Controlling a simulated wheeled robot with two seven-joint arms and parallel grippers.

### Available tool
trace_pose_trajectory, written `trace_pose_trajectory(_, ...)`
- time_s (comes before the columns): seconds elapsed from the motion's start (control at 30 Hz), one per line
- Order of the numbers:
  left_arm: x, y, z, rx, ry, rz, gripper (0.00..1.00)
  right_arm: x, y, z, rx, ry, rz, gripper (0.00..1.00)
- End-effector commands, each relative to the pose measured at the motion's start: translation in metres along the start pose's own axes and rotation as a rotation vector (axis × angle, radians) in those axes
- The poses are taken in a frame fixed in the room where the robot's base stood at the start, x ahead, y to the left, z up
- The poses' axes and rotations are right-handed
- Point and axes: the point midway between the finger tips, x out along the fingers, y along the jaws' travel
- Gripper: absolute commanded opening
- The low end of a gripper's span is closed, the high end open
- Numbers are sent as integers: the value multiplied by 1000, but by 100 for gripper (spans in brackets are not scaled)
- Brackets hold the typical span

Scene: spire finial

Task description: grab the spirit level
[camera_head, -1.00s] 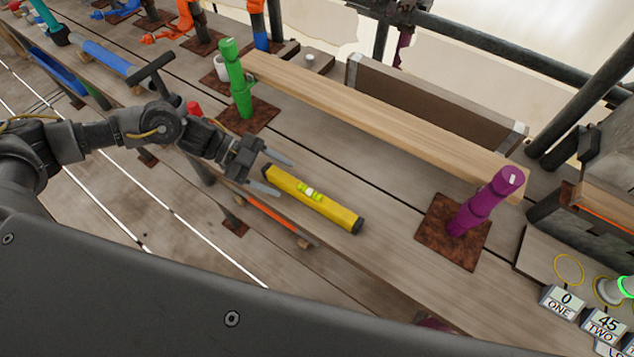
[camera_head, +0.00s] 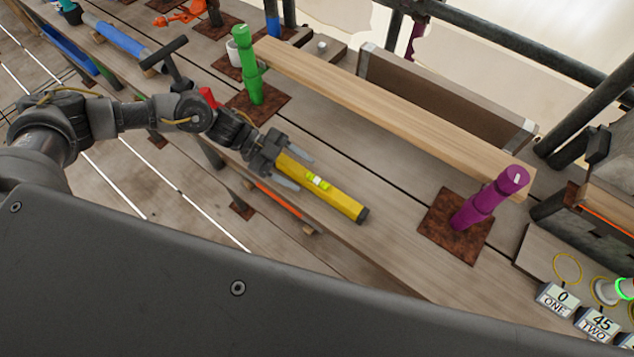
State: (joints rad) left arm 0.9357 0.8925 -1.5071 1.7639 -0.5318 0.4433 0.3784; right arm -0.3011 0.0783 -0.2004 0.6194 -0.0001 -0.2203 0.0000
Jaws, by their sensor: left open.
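The yellow spirit level (camera_head: 335,197) lies on the wooden planks, slanting from upper left to lower right. It has a bright green vial near its middle and a black end cap at its lower right end. My left gripper (camera_head: 299,170) is open at the level's upper left end. Its two fingers lie one on each side of that end, which is partly hidden by the gripper. I cannot tell whether the fingers touch it. My right gripper is not in view.
A green post (camera_head: 250,75) and a purple post (camera_head: 488,199) stand on rusty plates on either side. A long wooden board (camera_head: 390,110) runs behind the level. Number blocks (camera_head: 557,300) sit at the lower right.

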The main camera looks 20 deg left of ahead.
Motion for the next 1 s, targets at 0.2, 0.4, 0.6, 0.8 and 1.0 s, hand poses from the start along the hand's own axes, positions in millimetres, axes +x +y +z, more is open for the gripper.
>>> trace_pose_trajectory(0.2,31,3,-4,0,1,1,59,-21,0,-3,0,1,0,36)
trace_pose_trajectory(0.4,44,3,-1,-1,1,-1,59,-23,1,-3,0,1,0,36)
trace_pose_trajectory(0.6,44,3,-1,-1,1,-1,57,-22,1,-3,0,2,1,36)
trace_pose_trajectory(0.8,44,3,-1,-1,0,-1,30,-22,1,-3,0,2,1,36)
trace_pose_trajectory(1.0,44,4,-1,-1,0,0,4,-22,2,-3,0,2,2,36)
